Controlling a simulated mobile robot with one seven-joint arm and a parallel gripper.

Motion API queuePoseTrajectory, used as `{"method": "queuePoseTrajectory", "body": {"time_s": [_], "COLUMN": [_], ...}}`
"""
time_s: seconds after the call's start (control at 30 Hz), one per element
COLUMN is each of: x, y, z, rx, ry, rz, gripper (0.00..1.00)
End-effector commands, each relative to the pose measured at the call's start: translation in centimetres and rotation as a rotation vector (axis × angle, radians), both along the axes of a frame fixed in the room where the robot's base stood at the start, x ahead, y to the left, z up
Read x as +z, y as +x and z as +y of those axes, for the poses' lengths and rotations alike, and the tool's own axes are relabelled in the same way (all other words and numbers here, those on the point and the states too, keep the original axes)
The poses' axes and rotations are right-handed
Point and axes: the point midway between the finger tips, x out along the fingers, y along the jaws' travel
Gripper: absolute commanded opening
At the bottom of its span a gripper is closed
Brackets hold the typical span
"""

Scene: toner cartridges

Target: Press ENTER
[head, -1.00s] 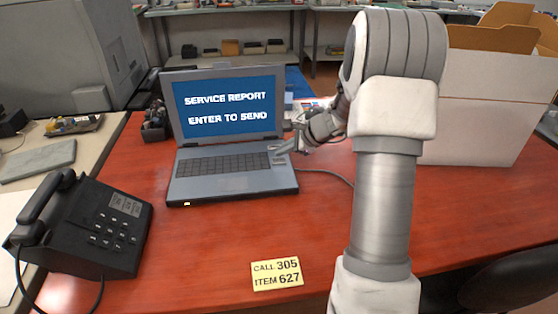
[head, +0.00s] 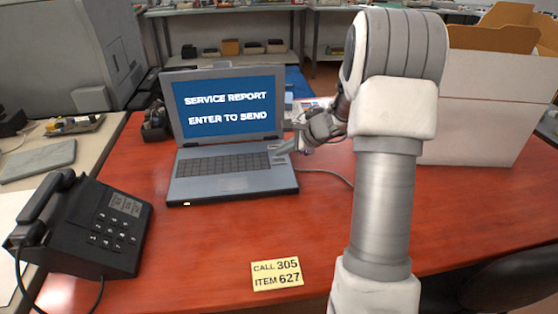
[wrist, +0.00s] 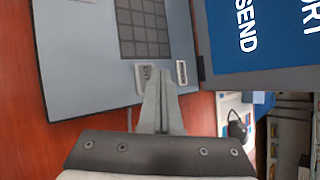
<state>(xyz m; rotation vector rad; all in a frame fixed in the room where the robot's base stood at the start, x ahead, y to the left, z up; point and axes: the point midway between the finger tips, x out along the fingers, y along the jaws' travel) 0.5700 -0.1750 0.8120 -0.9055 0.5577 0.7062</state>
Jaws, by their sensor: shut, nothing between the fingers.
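An open grey laptop (head: 231,190) stands on the red desk. Its blue screen (head: 228,107) reads "SERVICE REPORT" and "ENTER TO SEND". My gripper (head: 274,151) is shut and empty at the right side of the keyboard. In the wrist view my gripper's fingertips (wrist: 158,73) lie between a small pale labelled key (wrist: 143,79) and a second pale key (wrist: 182,71), beside the dark keyboard (wrist: 141,27). The fingers partly cover the labelled key, and its lettering is too small to read. I cannot tell whether the fingertips touch the laptop.
A black telephone (head: 92,226) stands at the left. A yellow note (head: 277,273) reading "CALL 305 ITEM 627" lies at the front of the red desk (head: 205,250). A white box (head: 490,105) stands at the right. The desk in front of the laptop is mostly clear.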

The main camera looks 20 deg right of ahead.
Motion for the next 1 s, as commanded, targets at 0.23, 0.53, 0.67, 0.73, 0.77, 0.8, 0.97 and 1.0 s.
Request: {"method": "queuePoseTrajectory", "body": {"time_s": [0.23, 0.53, 0.67, 0.73, 0.77, 0.8, 0.97, 1.0], "x": [-0.6, -0.8, -0.8, -0.9, -0.9, -0.9, -1.1, -1.2], "y": [0.0, 0.0, 0.0, 0.0, 0.0, 0.0, 0.0, 0.0], "z": [0.0, 0.0, 0.0, 0.0, 0.0, 0.0, 0.0, 0.0], "rx": [0.000, 0.000, 0.000, 0.000, 0.000, 0.000, 0.000, 0.000], "ry": [0.000, 0.000, 0.000, 0.000, 0.000, 0.000, 0.000, 0.000], "rz": [0.000, 0.000, 0.000, 0.000, 0.000, 0.000, 0.000, 0.000], "gripper": [0.00, 0.00, 0.00, 0.00, 0.00, 0.00, 0.00, 0.00]}}
